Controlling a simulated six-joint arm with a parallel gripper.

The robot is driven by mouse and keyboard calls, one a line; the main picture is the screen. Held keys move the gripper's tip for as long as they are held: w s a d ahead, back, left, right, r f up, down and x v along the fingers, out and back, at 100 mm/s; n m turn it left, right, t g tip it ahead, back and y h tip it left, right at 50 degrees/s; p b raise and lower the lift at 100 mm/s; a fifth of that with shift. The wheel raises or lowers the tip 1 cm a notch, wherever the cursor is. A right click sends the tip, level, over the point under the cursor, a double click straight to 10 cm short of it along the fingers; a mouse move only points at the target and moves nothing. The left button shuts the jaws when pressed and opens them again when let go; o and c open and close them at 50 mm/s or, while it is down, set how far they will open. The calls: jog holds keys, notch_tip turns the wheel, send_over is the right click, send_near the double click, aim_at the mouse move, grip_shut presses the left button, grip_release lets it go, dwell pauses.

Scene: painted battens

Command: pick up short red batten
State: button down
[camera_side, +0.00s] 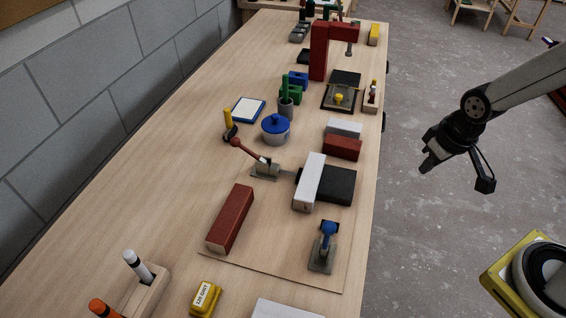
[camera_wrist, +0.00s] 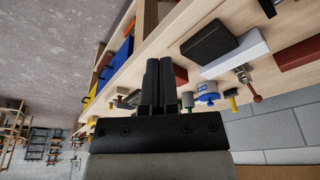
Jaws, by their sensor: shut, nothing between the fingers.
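The short red batten (camera_side: 342,148) lies on the workbench near its right edge, just in front of a short white batten (camera_side: 343,127). In the wrist view a red piece (camera_wrist: 180,75) that looks like it shows partly, hidden by my fingers. A longer red batten (camera_side: 231,218) lies at the front left of the bench; it also shows in the wrist view (camera_wrist: 299,54). My gripper (camera_side: 426,168) is off the bench, over the floor to the right of the short red batten. Its fingers (camera_wrist: 159,82) are together and hold nothing.
A longer white batten (camera_side: 309,181) lies against a black block (camera_side: 341,186). Toggle clamps (camera_side: 265,168) (camera_side: 322,249) stand nearby. A blue-lidded pot (camera_side: 276,129) and a red post (camera_side: 320,50) stand further back. The space between my gripper and the bench edge looks clear.

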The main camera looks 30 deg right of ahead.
grip_release()
jog(key=shift+r, duration=0.1)
dwell(0.3)
